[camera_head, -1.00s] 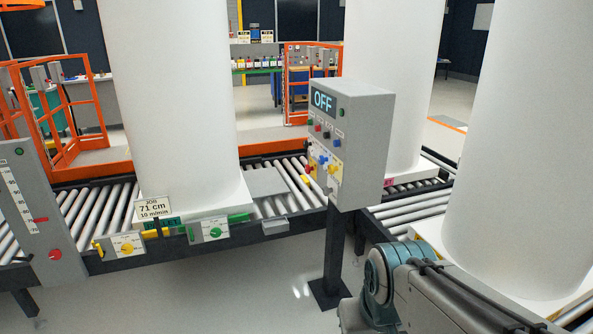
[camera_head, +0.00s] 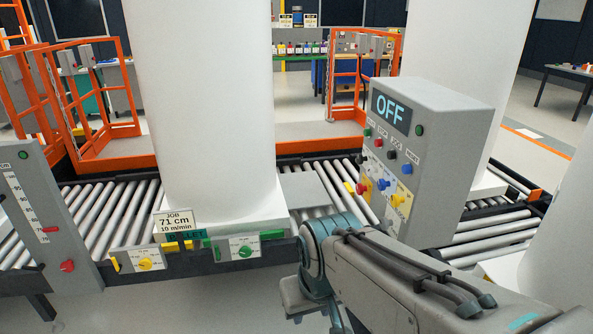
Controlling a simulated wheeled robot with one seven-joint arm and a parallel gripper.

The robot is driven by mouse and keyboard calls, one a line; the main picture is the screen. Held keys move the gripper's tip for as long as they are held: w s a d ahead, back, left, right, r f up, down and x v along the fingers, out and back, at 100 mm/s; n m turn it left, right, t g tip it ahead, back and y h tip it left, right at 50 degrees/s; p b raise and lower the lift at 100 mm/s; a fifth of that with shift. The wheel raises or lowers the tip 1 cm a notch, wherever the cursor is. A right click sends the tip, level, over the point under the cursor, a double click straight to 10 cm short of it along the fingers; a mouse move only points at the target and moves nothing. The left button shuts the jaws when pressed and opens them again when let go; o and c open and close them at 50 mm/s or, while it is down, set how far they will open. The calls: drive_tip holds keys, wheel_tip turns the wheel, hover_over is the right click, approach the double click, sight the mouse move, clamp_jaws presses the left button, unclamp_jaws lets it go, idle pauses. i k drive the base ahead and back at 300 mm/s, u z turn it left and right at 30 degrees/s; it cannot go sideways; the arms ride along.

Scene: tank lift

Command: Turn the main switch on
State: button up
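Below the display are several small buttons and, lower down, red, blue and yellow knobs on white and yellow plates. The red knob (camera_head: 363,186) is at the lower left of the panel. The labels are too small to tell which control is the main switch. My arm reaches in from the lower right, below and in front of the box. My gripper is not clearly visible; only a wrist part shows at the lower middle.
Roller conveyors (camera_head: 310,200) run across the middle, with large white tanks (camera_head: 205,110) on them. A job sign (camera_head: 176,221) reads 71 cm, 10 m/min. A grey scale panel (camera_head: 45,225) stands at left. Orange railings (camera_head: 85,100) stand behind. Floor at lower left is clear.

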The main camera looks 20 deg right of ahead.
sight(360, 188)
drive_tip(key=z, duration=0.3)
drive_tip(key=i, duration=1.65)
drive_tip(key=z, duration=0.6)
